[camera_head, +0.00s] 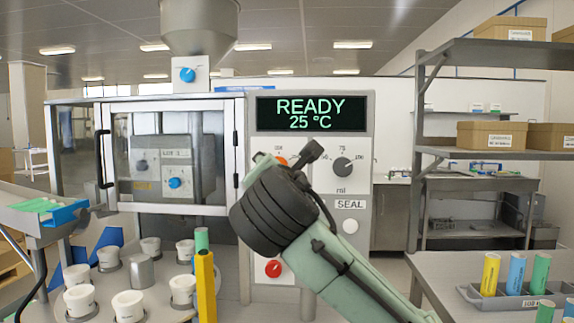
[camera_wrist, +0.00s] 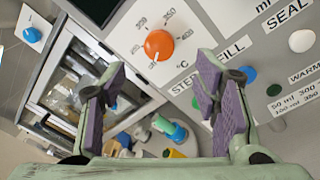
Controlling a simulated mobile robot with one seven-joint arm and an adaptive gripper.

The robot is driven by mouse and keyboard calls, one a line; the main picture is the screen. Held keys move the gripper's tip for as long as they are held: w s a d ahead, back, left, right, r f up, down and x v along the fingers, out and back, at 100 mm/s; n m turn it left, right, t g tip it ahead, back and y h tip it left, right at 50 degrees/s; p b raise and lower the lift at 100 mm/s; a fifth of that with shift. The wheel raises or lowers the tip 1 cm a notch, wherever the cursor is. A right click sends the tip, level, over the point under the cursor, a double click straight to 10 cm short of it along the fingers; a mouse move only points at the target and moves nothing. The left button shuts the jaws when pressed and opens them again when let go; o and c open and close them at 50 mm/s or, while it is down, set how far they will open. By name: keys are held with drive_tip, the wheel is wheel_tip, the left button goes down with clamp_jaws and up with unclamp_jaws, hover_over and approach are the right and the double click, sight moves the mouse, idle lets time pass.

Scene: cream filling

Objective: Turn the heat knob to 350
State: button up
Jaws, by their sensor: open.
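The orange heat knob (camera_wrist: 159,44) is on the machine's grey panel, inside a printed °C dial with marks including 250, 350 and 400. Its pale pointer mark seems to face down in the wrist view, towards the low end. In the head view, the knob (camera_head: 281,161) shows partly behind my gripper (camera_head: 287,156). In the wrist view, my gripper (camera_wrist: 163,72) is open and empty, its purple pads apart, with the knob beyond the fingertips and roughly centred between them. I see no contact. The display (camera_head: 311,113) reads READY, 25 °C.
A black ml knob (camera_head: 343,167) sits close to the right of my gripper. A shelf rack is right.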

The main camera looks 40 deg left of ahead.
drive_tip(key=p+x, duration=0.2)
drive_tip(key=x, duration=0.7)
drive_tip(key=shift+p, duration=0.35)
drive_tip(key=shift+c, duration=0.3)
drive_tip(key=shift+s, duration=0.1)
drive_tip(key=c, duration=1.1)
